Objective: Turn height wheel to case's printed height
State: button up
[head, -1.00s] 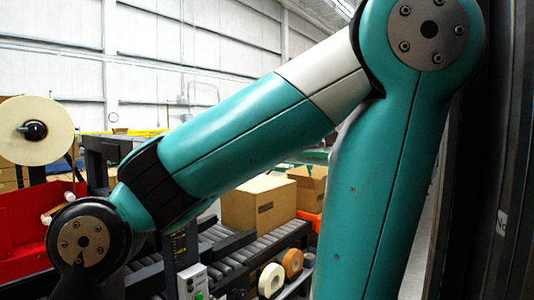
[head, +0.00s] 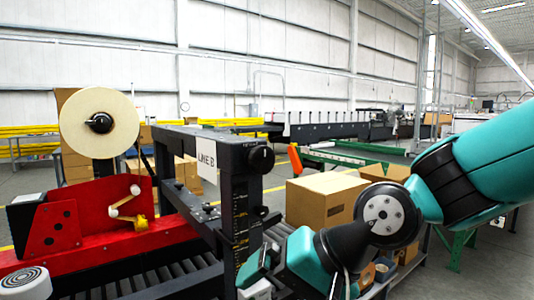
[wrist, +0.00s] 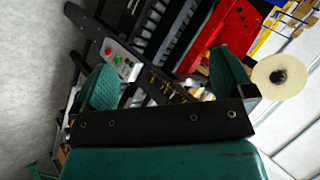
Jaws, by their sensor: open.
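A black round knob (head: 261,158), which looks like the height wheel, sits at the top of the dark machine column (head: 227,185). A scale with small orange marks (head: 241,225) runs down the column; its figures are too small to read. A closed cardboard case (head: 310,200) stands to the right, behind the column. A small dark print shows on its side, unreadable. My gripper (head: 256,274) is low in front of the column, below and apart from the knob. In the wrist view, my gripper's teal fingers (wrist: 165,82) are spread with nothing between them.
A red taping unit (head: 95,215) with a large tape roll (head: 98,122) is at left. A "LINE B" sign (head: 207,172) hangs by the column. A control box with red and green buttons (wrist: 117,60) shows in the wrist view. Rollers (head: 150,280) run below.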

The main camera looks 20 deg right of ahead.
jog(key=w+d+r+m+t+p, duration=0.1)
jog(key=w+d+r+m+t, duration=0.3)
jog(key=w+m, duration=0.5)
jog(key=m+t+h+p, duration=0.2)
jog(key=m+t+p, duration=0.6)
jog(key=m, duration=0.6)
send_near(264, 158)
jog(key=p+x, duration=1)
jog(key=x, duration=0.2)
jog(key=shift+p, duration=0.35)
jog(key=shift+w+a+f+p, duration=0.1)
jog(key=shift+w+f+p, duration=0.15)
jog(key=shift+w+p, duration=0.25)
jog(key=c, duration=0.9)
